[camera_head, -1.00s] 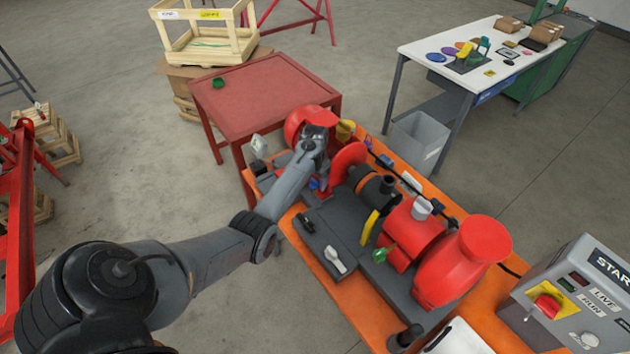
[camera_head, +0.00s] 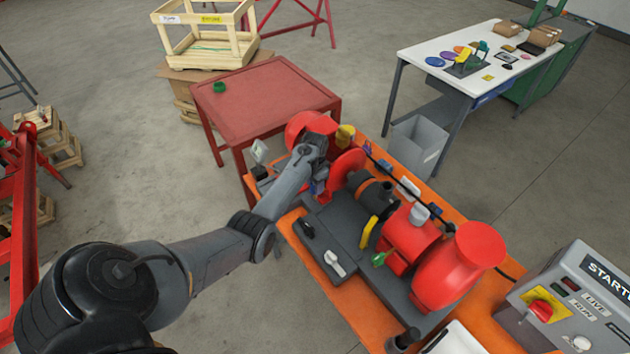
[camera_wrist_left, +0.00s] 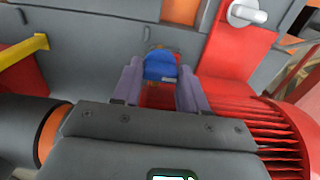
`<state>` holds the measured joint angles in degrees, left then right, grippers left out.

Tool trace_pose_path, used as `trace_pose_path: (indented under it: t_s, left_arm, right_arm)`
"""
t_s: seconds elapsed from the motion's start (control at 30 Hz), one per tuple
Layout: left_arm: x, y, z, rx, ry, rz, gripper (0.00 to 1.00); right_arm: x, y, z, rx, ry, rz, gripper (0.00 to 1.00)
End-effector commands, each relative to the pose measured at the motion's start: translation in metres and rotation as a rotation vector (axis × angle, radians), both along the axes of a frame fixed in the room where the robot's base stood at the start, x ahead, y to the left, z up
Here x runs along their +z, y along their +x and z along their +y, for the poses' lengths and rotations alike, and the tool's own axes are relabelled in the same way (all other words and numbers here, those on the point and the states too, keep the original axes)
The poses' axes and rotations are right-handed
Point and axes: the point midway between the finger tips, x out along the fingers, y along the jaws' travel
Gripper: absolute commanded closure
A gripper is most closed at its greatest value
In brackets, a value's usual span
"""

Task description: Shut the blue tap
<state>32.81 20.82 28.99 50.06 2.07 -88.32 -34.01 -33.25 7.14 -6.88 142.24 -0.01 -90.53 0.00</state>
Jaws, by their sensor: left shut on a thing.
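The blue tap (camera_wrist_left: 160,66) shows in the left wrist view between the two fingers of my left gripper (camera_wrist_left: 161,82). The fingers are shut on its blue handle, one on each side. In the head view my left gripper (camera_head: 318,185) reaches down among the red pump parts on the skid. There the wrist hides most of the tap, so its angle is hard to tell. My right gripper is in neither view.
The red pump casing (camera_head: 458,268) stands on the orange skid (camera_head: 353,302). A yellow lever (camera_head: 369,231), a green tap (camera_head: 379,259) and a white handle (camera_head: 335,262) are nearby. A control box (camera_head: 575,285) stands at the lower right.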

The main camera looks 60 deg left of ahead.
Motion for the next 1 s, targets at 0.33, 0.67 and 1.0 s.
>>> trace_pose_path:
  t_s: [0.33, 0.67, 1.0]
  left_arm:
    - [0.0, 0.001, 0.0, -0.007, 0.0, -0.001, 0.44]
    - [0.0, 0.0, 0.0, -0.005, 0.0, -0.001, 0.32]
    - [0.029, 0.001, 0.0, -0.004, 0.002, -0.003, 0.32]
  right_arm:
    - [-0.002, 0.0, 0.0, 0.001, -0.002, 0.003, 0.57]
    - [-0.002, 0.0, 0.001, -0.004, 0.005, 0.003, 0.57]
    - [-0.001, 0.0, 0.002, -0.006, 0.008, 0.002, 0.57]
